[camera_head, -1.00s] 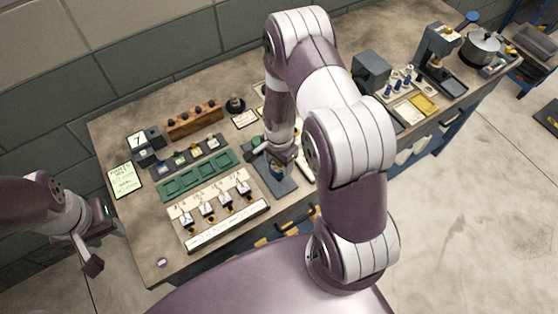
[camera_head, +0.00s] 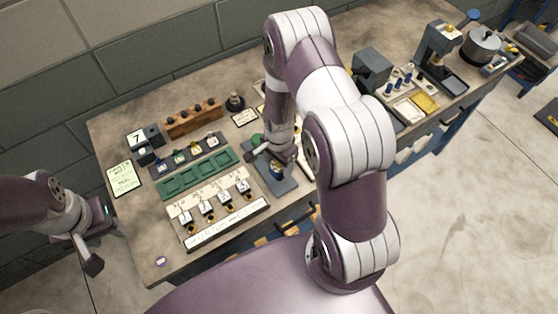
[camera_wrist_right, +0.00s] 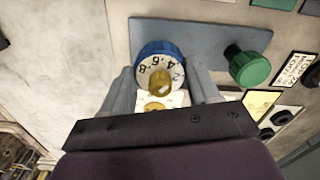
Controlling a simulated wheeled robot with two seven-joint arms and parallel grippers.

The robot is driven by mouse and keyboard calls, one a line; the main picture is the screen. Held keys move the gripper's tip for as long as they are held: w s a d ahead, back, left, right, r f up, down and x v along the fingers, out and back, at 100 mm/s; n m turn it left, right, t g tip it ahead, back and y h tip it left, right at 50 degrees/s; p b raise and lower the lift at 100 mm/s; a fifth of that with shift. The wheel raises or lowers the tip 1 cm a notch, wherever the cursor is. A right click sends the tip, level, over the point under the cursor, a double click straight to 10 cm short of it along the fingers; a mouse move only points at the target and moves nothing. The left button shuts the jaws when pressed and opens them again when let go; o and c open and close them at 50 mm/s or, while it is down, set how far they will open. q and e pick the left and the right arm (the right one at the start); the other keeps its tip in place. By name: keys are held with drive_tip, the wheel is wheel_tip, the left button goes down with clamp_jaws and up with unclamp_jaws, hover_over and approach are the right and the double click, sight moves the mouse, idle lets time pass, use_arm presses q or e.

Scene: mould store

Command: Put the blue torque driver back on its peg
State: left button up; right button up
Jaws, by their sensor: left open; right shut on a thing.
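The blue torque driver (camera_wrist_right: 160,68) shows end-on in the right wrist view, with a blue rim, a white numbered dial and a yellow centre. My right gripper (camera_wrist_right: 162,82) is shut on it, one finger on each side. It is over the near part of a grey plate (camera_wrist_right: 205,38); its peg is hidden, and I cannot tell whether the driver touches it. A green driver (camera_wrist_right: 248,67) stands at the plate's other end. In the head view, my right gripper (camera_head: 276,160) is over the plate (camera_head: 284,187). My left gripper (camera_head: 98,240) is open and empty, left of the bench.
A green tray (camera_head: 198,173) and a rack of labelled white pieces (camera_head: 225,220) lie left of the plate. A wooden block (camera_head: 193,118) stands behind. A grey box (camera_head: 371,70) and a press (camera_head: 436,50) stand to the right. The bench's front left corner is mostly clear.

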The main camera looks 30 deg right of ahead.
drive_tip(key=shift+f+b, duration=0.3)
drive_tip(key=shift+f, duration=0.2)
drive_tip(key=o, duration=1.4)
wheel_tip(320, 180, up, 8)
drive_tip(key=p, duration=0.6)
drive_tip(key=shift+f, duration=0.15)
